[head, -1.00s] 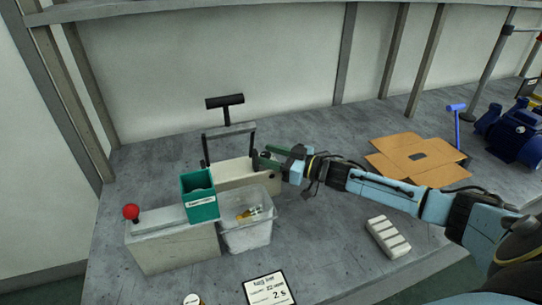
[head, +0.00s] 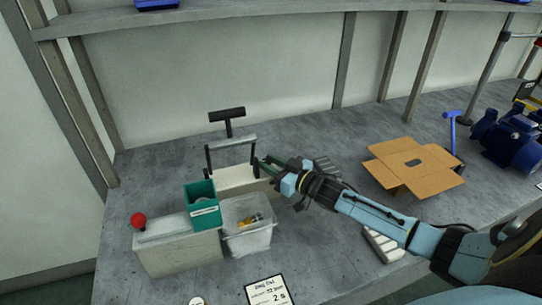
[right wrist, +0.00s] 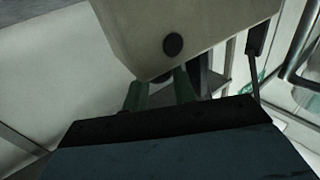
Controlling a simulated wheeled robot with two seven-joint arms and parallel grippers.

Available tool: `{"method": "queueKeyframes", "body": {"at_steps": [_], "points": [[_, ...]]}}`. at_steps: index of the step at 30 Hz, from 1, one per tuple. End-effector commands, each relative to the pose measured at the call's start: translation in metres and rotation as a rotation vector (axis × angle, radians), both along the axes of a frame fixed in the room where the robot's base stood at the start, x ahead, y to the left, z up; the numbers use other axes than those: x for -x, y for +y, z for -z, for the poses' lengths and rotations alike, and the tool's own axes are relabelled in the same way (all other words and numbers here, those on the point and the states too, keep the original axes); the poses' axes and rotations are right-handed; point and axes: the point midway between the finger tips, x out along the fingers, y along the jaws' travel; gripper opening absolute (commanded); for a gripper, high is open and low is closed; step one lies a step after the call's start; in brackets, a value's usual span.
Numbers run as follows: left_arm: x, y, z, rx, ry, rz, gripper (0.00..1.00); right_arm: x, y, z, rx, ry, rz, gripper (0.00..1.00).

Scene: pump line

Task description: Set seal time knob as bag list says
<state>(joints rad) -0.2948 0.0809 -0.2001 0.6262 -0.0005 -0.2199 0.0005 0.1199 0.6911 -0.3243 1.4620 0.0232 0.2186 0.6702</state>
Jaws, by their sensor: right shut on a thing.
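The bag sealer (head: 232,181) has a beige body and a raised bar with dark arms, and stands at the middle left of the bench. My right gripper (head: 266,165) has its green fingers at the sealer's right end, shut on the seal time knob, which the fingers largely hide. In the right wrist view the fingers (right wrist: 160,90) reach to the beige sealer end (right wrist: 185,28), which has a dark round piece on it. The bag list card (head: 268,292) lies at the front edge and reads "2 s"; its smaller text is blurred. My left gripper is out of view.
A clear bin (head: 247,238) and a teal box (head: 202,206) stand before the sealer, beside a grey box with a red ball knob (head: 138,220). A cardboard piece (head: 412,166) and a blue pump (head: 508,140) are right. A pale ribbed block (head: 383,245) lies partly under my right arm.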

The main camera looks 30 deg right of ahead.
Motion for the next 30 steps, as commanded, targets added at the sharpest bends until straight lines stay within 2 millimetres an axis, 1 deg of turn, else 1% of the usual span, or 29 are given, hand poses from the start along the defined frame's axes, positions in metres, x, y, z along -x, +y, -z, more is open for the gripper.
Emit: {"method": "queueKeyframes", "body": {"at_steps": [1, 3, 9, 13, 18, 30], "points": [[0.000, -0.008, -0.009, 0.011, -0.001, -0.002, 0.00, 0.001, 0.003, -0.003, -0.010, 0.002, 0.033, 0.04], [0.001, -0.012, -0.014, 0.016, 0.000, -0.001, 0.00, 0.001, 0.003, -0.003, -0.010, 0.002, 0.077, 0.04], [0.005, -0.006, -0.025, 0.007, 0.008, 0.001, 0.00, 0.001, 0.004, -0.001, -0.006, 0.002, 0.184, 0.04], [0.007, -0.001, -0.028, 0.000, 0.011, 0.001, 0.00, 0.001, 0.004, -0.001, -0.004, 0.002, 0.235, 0.04], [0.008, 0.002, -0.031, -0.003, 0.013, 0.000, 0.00, 0.001, 0.005, 0.000, -0.001, 0.000, 0.274, 0.04], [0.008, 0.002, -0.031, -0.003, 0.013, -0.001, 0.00, 0.001, 0.004, 0.000, 0.002, -0.002, 0.290, 0.04]]}}
